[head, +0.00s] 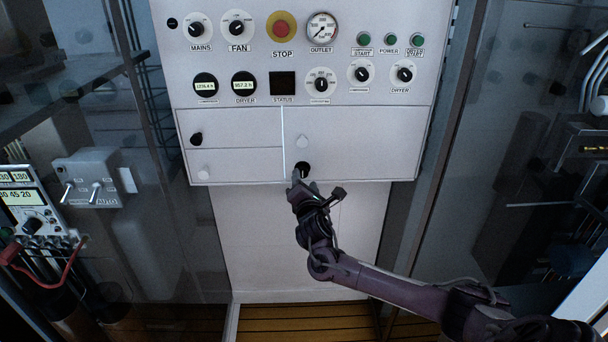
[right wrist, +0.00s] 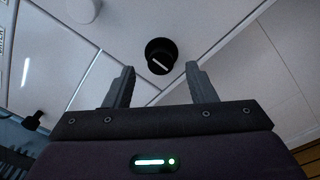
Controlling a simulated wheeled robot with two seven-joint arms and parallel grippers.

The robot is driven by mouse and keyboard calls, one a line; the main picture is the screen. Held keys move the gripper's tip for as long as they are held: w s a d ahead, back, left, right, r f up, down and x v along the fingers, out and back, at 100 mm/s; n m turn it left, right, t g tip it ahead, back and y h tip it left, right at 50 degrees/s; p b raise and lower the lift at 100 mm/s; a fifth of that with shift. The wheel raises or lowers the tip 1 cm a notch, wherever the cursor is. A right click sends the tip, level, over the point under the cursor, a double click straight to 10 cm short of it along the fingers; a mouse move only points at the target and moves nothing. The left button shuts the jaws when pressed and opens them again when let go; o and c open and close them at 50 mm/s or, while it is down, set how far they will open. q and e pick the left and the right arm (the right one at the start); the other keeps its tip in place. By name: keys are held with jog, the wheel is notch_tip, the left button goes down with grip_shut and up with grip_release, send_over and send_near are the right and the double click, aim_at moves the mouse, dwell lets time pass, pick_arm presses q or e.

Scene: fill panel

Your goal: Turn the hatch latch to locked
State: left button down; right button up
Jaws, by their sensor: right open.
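The hatch latch, a black round knob with a white line (right wrist: 160,57), sits ahead of my right gripper (right wrist: 162,85) in the right wrist view. The gripper is open, its two fingers on either side below the knob, apart from it and empty. The line on the knob is slanted. In the head view the same black knob (head: 302,167) is at the lower edge of the right hatch door (head: 360,146), partly hidden by my right gripper (head: 300,184). My left gripper is not in view.
A white round knob (head: 302,142) is above the latch. A second black knob (head: 196,139) and white knob (head: 204,171) are on the left doors. Switches, gauges and a red stop button (head: 282,27) fill the panel above. The wall below is bare.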

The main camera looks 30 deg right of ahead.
aim_at(304, 173)
jog(key=shift+x, duration=1.15)
jog(key=shift+w+d, duration=0.15)
jog(key=shift+w, duration=0.3)
jog(key=c, duration=1)
